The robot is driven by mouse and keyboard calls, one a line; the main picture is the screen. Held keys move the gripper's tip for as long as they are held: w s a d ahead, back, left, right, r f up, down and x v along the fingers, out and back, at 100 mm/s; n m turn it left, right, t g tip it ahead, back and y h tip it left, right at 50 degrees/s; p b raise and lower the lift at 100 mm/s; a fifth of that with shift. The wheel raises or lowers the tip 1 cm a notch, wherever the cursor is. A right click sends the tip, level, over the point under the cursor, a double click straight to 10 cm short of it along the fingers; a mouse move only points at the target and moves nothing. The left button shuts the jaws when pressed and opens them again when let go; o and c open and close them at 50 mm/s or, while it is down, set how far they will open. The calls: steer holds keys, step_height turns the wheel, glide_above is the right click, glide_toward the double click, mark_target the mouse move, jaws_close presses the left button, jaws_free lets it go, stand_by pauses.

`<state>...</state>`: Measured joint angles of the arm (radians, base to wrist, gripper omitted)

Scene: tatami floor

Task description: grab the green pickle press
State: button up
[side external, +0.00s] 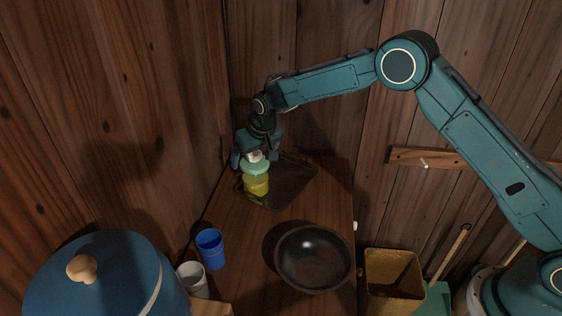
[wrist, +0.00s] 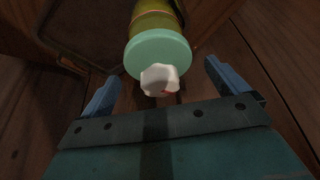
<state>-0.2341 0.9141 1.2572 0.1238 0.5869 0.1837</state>
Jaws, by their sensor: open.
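The green pickle press (side external: 256,180) stands upright at the near left part of a dark tray. It has a yellow-green body, a mint-green lid and a white knob on top. In the wrist view the press (wrist: 158,52) shows its lid and white knob toward me, with part of the body beyond. My gripper (side external: 256,160) is at the top of the press in the side view. In the wrist view my gripper (wrist: 158,80) is open, with one blue finger on each side of the knob. No finger visibly touches the press.
The dark tray (side external: 290,185) lies on a wooden table (side external: 240,225) in a corner between wooden walls. A dark bowl (side external: 314,258), a blue cup (side external: 210,247), a white cup (side external: 192,278) and a large blue lidded pot (side external: 105,280) are nearer. A yellowish bin (side external: 393,275) stands at the right.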

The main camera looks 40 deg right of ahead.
steer(key=shift+w+f, duration=0.3)
steer(key=shift+f, duration=0.35)
steer(key=c, duration=2)
steer(key=shift+r, duration=0.15)
steer(key=shift+c, duration=0.7)
steer(key=shift+r, duration=0.1)
step_height(320, 180, up, 20)
